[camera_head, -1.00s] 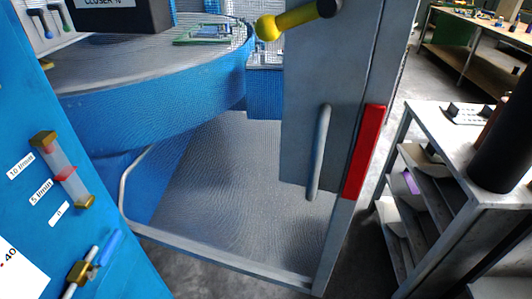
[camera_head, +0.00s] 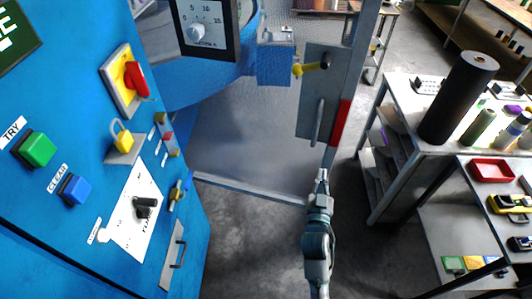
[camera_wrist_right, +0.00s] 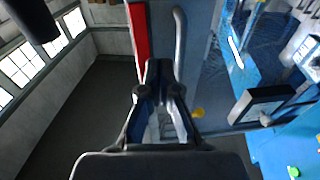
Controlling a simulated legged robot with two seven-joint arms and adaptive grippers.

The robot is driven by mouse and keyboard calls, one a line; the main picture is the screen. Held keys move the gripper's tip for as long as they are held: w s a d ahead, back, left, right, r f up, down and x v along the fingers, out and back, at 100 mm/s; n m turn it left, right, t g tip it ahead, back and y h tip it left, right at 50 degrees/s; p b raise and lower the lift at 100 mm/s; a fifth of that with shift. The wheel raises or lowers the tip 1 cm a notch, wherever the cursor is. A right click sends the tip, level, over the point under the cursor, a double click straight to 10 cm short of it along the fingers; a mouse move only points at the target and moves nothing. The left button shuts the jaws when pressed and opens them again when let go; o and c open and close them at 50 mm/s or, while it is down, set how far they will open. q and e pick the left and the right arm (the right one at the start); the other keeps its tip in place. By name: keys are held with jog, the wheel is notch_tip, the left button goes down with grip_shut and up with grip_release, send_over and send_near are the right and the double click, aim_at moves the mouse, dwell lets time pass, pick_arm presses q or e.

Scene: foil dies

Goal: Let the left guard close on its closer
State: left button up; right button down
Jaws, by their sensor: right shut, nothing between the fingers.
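The guard shows in the head view as a see-through mesh panel (camera_head: 235,140) with a grey plate (camera_head: 318,85) at its right side. The plate carries a grey bar handle (camera_head: 317,122), with a red strip (camera_head: 341,123) beside it. My right gripper (camera_head: 321,178) is shut and empty, below the handle in the picture. In the right wrist view its closed fingers (camera_wrist_right: 160,70) point towards the handle (camera_wrist_right: 179,40) and red strip (camera_wrist_right: 139,42); I cannot tell if they touch anything. A yellow-ended lever (camera_head: 310,68) sits above the handle. My left gripper is out of view.
The blue machine front (camera_head: 70,210) with buttons and a red rotary switch (camera_head: 136,79) fills the left. A dial box (camera_head: 205,30) is at the top. A grey bench (camera_head: 400,95) with a black cylinder (camera_head: 458,97) stands at the right. Floor is clear around my right arm.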

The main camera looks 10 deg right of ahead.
jog(key=m+g+h+p, duration=0.1)
jog(key=g, duration=0.1)
jog(key=p, duration=0.2)
send_near(331, 139)
jog(key=x, duration=0.6)
jog(key=shift+w+r, duration=0.1)
jog(key=shift+w, duration=0.05)
jog(key=shift+w+d, duration=0.1)
jog(key=shift+w, duration=0.35)
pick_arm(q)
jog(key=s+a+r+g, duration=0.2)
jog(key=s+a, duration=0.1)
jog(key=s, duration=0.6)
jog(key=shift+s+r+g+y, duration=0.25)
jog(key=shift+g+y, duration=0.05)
pick_arm(e)
jog(key=shift+d, duration=0.2)
